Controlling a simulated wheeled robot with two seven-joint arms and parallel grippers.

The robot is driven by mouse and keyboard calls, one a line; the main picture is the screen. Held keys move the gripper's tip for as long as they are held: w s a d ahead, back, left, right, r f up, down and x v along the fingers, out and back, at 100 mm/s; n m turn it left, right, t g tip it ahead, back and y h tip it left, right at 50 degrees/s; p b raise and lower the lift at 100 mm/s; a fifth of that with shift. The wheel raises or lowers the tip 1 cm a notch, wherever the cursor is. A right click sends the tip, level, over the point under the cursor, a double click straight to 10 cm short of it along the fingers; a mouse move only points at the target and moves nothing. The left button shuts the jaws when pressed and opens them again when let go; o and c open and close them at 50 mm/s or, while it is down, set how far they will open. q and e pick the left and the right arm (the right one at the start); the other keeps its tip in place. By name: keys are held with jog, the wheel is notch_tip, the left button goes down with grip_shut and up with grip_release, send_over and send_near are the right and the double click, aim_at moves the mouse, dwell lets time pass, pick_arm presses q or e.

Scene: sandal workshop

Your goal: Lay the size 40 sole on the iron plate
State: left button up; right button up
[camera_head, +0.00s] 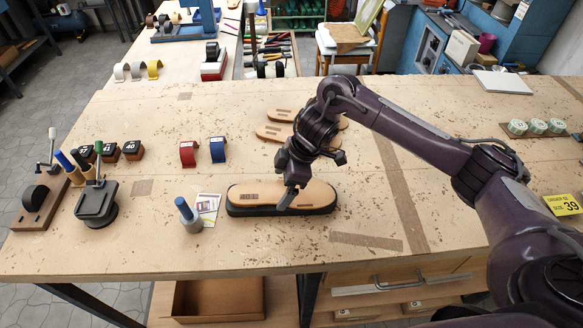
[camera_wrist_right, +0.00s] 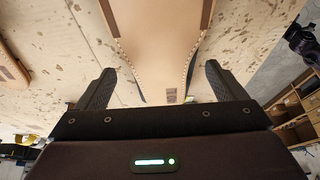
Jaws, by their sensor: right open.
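A tan sole (camera_head: 250,194) lies flat on the black iron plate (camera_head: 240,211) at the front middle of the table. A small printed mark shows near its left end, too small to read. My right gripper (camera_head: 289,198) is low over the right part of this sole. In the right wrist view, the open fingers (camera_wrist_right: 162,88) stand apart on either side of the tan sole (camera_wrist_right: 160,45), with nothing gripped between them. Two more tan soles (camera_head: 271,132) lie farther back, partly hidden by my right arm. My left gripper is out of view.
A yellow sign (camera_head: 562,204) reading size 39 is at right.

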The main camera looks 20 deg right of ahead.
jog(key=v, duration=1.1)
jog(key=shift+f, duration=0.1)
